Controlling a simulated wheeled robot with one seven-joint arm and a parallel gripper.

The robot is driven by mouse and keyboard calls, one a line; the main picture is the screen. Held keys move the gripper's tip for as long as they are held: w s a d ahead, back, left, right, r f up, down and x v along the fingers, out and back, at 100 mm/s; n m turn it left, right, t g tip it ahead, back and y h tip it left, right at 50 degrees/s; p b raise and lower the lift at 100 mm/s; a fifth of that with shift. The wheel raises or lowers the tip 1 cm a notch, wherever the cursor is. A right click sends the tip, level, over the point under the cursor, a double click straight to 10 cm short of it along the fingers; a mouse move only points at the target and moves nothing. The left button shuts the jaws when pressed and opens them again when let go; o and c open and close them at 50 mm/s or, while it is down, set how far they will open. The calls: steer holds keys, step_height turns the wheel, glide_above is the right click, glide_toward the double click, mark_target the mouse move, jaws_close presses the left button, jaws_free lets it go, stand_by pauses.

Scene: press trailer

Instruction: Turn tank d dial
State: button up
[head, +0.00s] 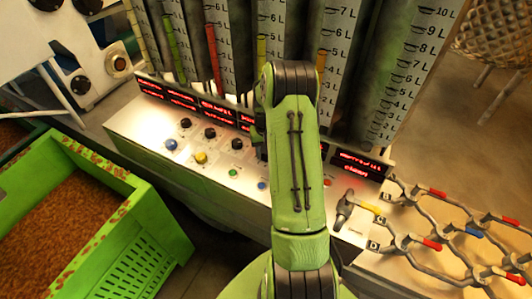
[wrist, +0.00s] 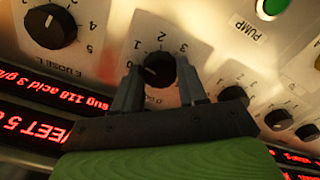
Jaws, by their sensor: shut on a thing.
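In the wrist view my gripper (wrist: 157,88) is shut on a black round dial (wrist: 158,66), one finger on each side of it. The dial has a small white mark toward its left side, and the numbers 1, 2 and 3 show on the plate above it. Its own label is hidden by my gripper. The neighbouring black dial to the left (wrist: 50,27) carries a label that reads like E DOSE. In the head view my arm covers the gripped dial and most of my gripper.
More black dials (wrist: 233,94) run to the right in the wrist view. A green PUMP button (wrist: 270,8) is above. In the head view, tall gauges (head: 335,60) stand behind the sloped panel (head: 140,125). A green crate (head: 165,215) is left, metal lattice (head: 450,245) right.

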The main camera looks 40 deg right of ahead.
steer(key=m+b, duration=0.1)
steer(key=m, duration=0.3)
steer(key=shift+m, duration=0.4)
steer(key=m+b, duration=0.1)
steer(key=m, duration=0.4)
steer(key=shift+b, duration=0.3)
steer(key=m+b, duration=0.1)
steer(key=m, duration=0.4)
steer(key=shift+m, duration=0.4)
steer(key=m, duration=0.4)
steer(key=shift+m+b, duration=0.4)
steer(key=o, duration=1.1)
steer(key=shift+c, duration=0.2)
